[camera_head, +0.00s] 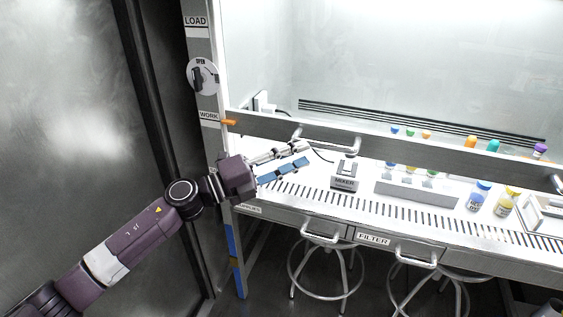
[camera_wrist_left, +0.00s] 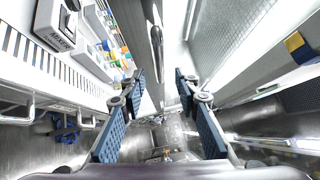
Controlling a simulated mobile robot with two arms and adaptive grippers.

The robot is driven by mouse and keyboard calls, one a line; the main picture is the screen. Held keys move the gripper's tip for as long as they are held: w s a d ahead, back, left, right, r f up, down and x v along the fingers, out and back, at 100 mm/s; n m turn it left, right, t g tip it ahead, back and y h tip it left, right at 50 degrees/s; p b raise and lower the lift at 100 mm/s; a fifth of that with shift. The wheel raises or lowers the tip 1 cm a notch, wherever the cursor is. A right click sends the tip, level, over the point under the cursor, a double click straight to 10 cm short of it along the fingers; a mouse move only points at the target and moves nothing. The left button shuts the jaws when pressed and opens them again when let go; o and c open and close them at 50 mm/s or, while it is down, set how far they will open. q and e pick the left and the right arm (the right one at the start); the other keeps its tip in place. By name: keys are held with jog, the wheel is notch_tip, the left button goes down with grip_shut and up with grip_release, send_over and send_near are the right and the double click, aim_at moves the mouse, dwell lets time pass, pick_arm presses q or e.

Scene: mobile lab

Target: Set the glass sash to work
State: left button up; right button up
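The glass sash (camera_head: 420,150) of the hood has a grey lower rail and two curved handles. Its left handle (camera_head: 357,146) is just right of my left gripper (camera_head: 304,155); its right handle (camera_head: 556,184) is at the picture's right edge. An orange pointer (camera_head: 229,122) at the rail's left end is level with, or slightly below, the WORK label (camera_head: 208,116) on the post. The LOAD label (camera_head: 195,21) is higher. My left gripper is open, its blue-padded fingers apart and empty in the left wrist view (camera_wrist_left: 159,76). Whether it touches the handle is unclear. My right gripper is not seen.
Inside the hood stand a mixer (camera_head: 345,178), a grey rack (camera_head: 415,193) with capped tubes, and bottles (camera_head: 479,195). Drawers with handles (camera_head: 416,260) and stools (camera_head: 326,268) are below the worktop. A metal wall (camera_head: 80,110) is at left.

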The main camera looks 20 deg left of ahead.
pick_arm(q)
jog(key=v, duration=0.4)
jog(key=shift+s+a, duration=0.15)
jog(key=shift+a, duration=0.05)
